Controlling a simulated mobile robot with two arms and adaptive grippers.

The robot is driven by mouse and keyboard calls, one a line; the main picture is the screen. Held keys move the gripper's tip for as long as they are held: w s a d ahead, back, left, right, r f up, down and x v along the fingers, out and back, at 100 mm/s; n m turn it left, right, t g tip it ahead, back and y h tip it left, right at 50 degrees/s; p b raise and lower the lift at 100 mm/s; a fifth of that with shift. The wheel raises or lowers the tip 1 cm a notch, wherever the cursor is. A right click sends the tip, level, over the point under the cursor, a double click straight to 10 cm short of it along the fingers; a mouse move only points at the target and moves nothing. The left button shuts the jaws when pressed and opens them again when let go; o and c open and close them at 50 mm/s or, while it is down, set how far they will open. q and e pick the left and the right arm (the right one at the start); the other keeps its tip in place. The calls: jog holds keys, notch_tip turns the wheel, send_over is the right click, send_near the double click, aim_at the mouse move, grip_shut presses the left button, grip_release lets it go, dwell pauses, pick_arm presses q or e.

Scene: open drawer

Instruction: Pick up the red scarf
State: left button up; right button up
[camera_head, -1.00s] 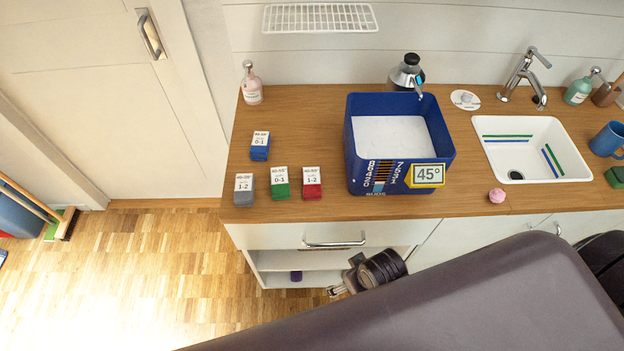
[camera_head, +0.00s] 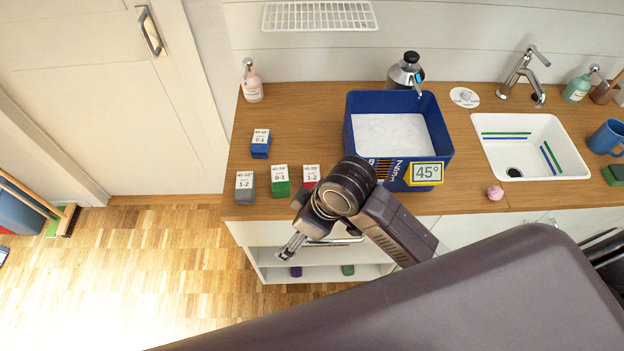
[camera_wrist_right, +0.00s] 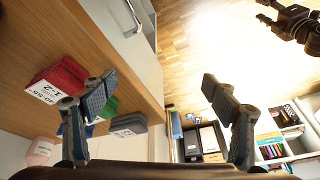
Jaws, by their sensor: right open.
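The red scarf (camera_head: 312,171) is a small folded red block with a white label on top. It lies at the front of the wooden counter, right of the green block, and my right arm partly covers it in the head view. It also shows at the left of the right wrist view (camera_wrist_right: 66,76). My right gripper (camera_head: 288,248) is open and empty, pointing down and left in front of the counter, below and apart from the scarf. Its spread fingers fill the right wrist view (camera_wrist_right: 160,92). My left gripper (camera_wrist_right: 264,11) shows at that view's upper right; its jaw state is unclear.
A green block (camera_head: 280,188), a grey block (camera_head: 245,195) and a blue block (camera_head: 260,152) lie nearby. A blue bin (camera_head: 440,130) stands to the right, before the sink (camera_head: 560,145). The drawer front's handle (camera_head: 340,241) is beside my right gripper.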

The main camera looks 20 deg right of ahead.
jog(key=w+r+n+g+h, duration=0.1)
jog(key=w+r+n, duration=0.1)
jog(key=w+n, duration=0.3)
notch_tip(320, 180, up, 5)
jog(key=g+h, duration=0.2)
jog(key=h, duration=0.1)
send_over(312, 177)
jog(key=s, duration=0.1)
jog(key=shift+d+f+n, duration=0.15)
jog(key=shift+d+n, duration=0.05)
jog(key=shift+n, duration=0.1)
jog(key=f, duration=0.2)
jog(key=f+p, duration=0.1)
jog(key=f, duration=0.1)
jog(key=w+f+p, duration=0.1)
jog(key=f, duration=0.1)
jog(key=shift+a+f, duration=0.2)
jog(key=shift+f, duration=0.55)
jog(key=c, duration=1.2)
jog(key=shift+c, duration=0.2)
jog(key=shift+r, duration=0.1)
